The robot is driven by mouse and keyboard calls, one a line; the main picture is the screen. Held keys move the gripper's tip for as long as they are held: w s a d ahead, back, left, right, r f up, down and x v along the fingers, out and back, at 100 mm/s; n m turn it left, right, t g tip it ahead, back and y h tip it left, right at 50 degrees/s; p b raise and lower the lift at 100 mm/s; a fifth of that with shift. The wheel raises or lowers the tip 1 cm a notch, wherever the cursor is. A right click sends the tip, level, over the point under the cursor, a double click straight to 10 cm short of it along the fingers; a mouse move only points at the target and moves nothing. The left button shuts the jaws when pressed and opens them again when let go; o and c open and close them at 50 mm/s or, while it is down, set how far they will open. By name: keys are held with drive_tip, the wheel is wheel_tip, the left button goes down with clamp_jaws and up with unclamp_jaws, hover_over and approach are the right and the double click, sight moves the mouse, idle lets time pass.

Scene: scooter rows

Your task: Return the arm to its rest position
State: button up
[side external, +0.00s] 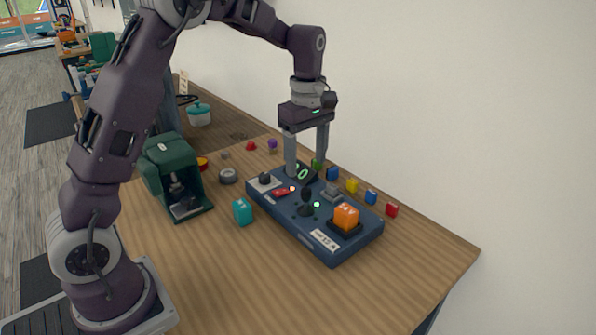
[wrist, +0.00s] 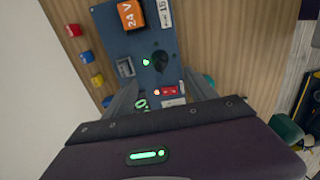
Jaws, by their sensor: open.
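My gripper (side external: 306,168) hangs pointing down over the far end of a dark blue control panel (side external: 285,225). Its two fingers are apart with nothing visible between them. In the wrist view my gripper (wrist: 158,84) spans part of the same panel (wrist: 108,45). I cannot tell whether the fingertips touch it. An orange block (side external: 346,216) sits in a dark holder at the panel's near end; the wrist view shows "24 V" on this orange block (wrist: 130,14). A black joystick (side external: 306,202), a red switch (side external: 281,191) and a grey socket (side external: 332,192) are on the panel.
Several small coloured blocks, including a red one (side external: 391,209), line the wall side. A teal block (side external: 242,211), a grey ring (side external: 228,176) and a green machine (side external: 175,172) stand left of the panel. The wall (side external: 480,110) is close on the right. The front table is clear.

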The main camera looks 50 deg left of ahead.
drive_tip(key=shift+r, duration=0.1)
drive_tip(key=s+d+r+m+t, duration=0.2)
drive_tip(key=s+d+r+m, duration=0.1)
drive_tip(key=s+r+m, duration=0.3)
drive_tip(key=s+d+r+m+t, duration=0.1)
drive_tip(key=s+d+r+m, duration=0.25)
drive_tip(key=s, duration=0.55)
drive_tip(key=s+d+f+m+t, duration=0.1)
drive_tip(key=s+m+t, duration=0.1)
drive_tip(key=s+m, duration=0.6)
drive_tip(key=s, duration=0.5)
drive_tip(key=shift+d+f+t, duration=0.2)
drive_tip(key=shift+d+t, duration=0.1)
drive_tip(key=shift+d, duration=0.05)
drive_tip(key=shift+m, duration=0.25)
